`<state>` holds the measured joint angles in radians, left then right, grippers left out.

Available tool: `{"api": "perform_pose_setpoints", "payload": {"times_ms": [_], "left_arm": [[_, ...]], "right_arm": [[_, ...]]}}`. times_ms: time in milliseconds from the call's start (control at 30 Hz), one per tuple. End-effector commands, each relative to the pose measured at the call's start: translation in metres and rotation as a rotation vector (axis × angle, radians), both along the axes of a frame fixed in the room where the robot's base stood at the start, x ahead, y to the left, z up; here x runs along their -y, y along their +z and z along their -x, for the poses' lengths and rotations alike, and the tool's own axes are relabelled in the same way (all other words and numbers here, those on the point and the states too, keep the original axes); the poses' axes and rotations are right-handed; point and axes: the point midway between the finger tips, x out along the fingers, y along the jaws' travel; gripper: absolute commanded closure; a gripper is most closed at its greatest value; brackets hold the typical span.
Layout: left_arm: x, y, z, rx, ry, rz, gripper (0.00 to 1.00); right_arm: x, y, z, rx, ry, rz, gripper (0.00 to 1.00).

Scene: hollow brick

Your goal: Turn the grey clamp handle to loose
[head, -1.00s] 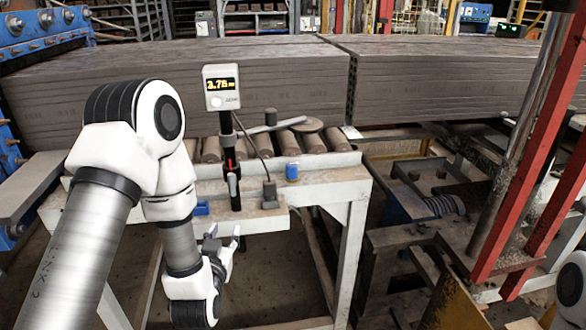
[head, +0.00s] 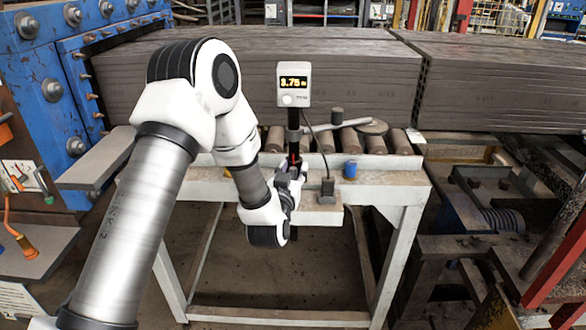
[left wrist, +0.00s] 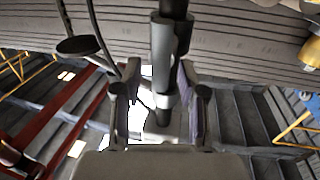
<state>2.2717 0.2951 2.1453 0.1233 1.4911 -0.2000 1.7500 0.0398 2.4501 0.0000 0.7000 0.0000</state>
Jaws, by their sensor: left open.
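The grey clamp handle (left wrist: 162,60) shows in the left wrist view as a grey cylinder in front of a dark post (left wrist: 175,10). My left gripper (left wrist: 155,88) is open, with one finger on each side of the handle; I cannot tell whether either finger touches it. In the head view my left gripper (head: 289,174) is at the post (head: 293,125), below the display box (head: 294,84), which reads about 3.75. There the gripper largely hides the handle. My right gripper is not in view.
The post stands at a white roller table (head: 385,190). A blue cap (head: 350,169) and a small dark part (head: 327,187) with a cable are to the right of the gripper. Long grey bricks (head: 200,90) lie behind. Blue machinery (head: 50,80) stands at the left.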

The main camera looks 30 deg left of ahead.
Motion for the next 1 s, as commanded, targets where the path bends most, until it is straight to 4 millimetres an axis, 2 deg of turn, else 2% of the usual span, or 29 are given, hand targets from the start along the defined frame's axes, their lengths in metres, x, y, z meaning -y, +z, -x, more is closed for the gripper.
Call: {"api": "perform_pose_setpoints", "payload": {"times_ms": [33,100,133,667,1000], "left_arm": [[0.000,0.000,0.000,0.000,0.000,0.000,0.66],[0.000,0.000,0.000,0.000,0.000,0.000,0.91],[0.000,0.000,0.000,0.000,0.000,0.000,1.00],[0.001,0.000,0.000,-0.031,0.000,-0.047,1.00],[0.007,0.001,-0.003,-0.150,-0.001,-0.242,1.00]], "right_arm": [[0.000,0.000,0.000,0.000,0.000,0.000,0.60],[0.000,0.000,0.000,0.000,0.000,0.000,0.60],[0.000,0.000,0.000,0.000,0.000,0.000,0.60],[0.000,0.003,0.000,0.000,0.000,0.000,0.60],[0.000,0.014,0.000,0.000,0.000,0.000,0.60]]}}
